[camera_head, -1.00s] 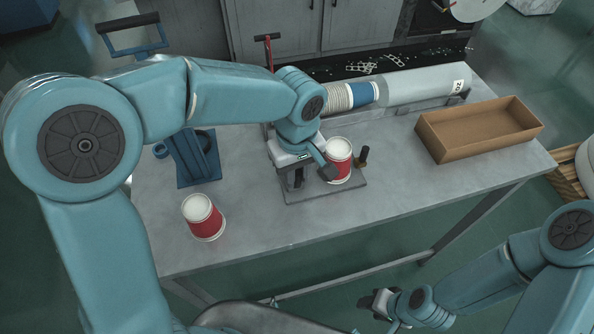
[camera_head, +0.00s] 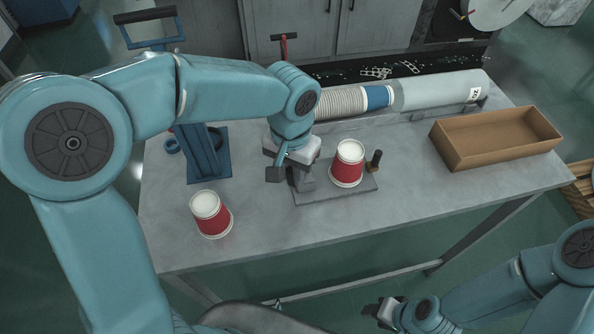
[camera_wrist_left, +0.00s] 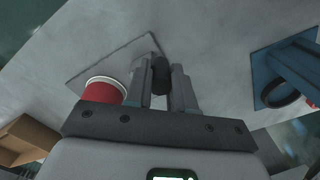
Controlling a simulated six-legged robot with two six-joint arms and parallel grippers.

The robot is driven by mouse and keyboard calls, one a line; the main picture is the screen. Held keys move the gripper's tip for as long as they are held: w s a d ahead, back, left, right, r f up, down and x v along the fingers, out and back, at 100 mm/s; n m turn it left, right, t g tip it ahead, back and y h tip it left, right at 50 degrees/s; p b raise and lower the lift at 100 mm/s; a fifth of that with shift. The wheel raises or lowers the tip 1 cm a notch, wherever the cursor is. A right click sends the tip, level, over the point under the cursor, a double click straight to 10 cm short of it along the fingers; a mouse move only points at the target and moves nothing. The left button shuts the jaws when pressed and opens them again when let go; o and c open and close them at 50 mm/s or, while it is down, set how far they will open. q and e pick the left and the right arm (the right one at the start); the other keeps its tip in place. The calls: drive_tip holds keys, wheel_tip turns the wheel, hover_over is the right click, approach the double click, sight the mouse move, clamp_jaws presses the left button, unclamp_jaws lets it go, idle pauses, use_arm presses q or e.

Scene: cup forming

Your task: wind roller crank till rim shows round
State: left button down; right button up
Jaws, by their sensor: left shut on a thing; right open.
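A red and white paper cup (camera_head: 347,168) stands on the roller's flat grey base plate (camera_head: 325,195). My left gripper (camera_head: 279,168) is low at the left end of this base, apart from the cup. In the left wrist view its two fingers (camera_wrist_left: 161,85) are shut around a dark cylindrical crank handle (camera_wrist_left: 160,70). The cup (camera_wrist_left: 104,90) shows left of the fingers there, partly hidden by the gripper body. I cannot tell the state of its rim. My right gripper (camera_head: 374,310) is open and empty, low in front of the table.
A second red and white cup (camera_head: 211,215) stands front left on the table. A blue stand (camera_head: 205,160) is behind it. A dark post (camera_head: 375,160) stands right of the roller cup. A cup stack (camera_head: 345,101) lies at the back. An open cardboard box (camera_head: 497,140) is at right.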

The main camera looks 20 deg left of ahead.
use_arm(q)
drive_tip(key=w+a+m+p, duration=0.1)
drive_tip(key=m, duration=0.4)
drive_tip(key=w+a+m+p, duration=0.1)
drive_tip(key=w+m, duration=0.1)
drive_tip(key=m, duration=0.4)
drive_tip(key=w+a+m+p, duration=0.1)
drive_tip(key=w+m+p, duration=0.1)
drive_tip(key=m, duration=0.4)
drive_tip(key=shift+r, duration=0.25)
drive_tip(key=m, duration=0.2)
drive_tip(key=m+p, duration=0.1)
drive_tip(key=shift+w+d, duration=0.25)
drive_tip(key=shift+w, duration=0.15)
drive_tip(key=m, duration=0.1)
drive_tip(key=w+m+p, duration=0.1)
drive_tip(key=m, duration=0.1)
drive_tip(key=shift+d, duration=0.3)
drive_tip(key=shift+w+d+m+p, duration=0.15)
drive_tip(key=shift+d+m+p, duration=0.05)
drive_tip(key=shift+m, duration=0.5)
drive_tip(key=shift+w+d+m+p, duration=0.15)
drive_tip(key=shift+m+p, duration=0.05)
drive_tip(key=shift+m, duration=0.5)
drive_tip(key=c, duration=1)
unclamp_jaws()
drive_tip(key=shift+f, duration=0.1)
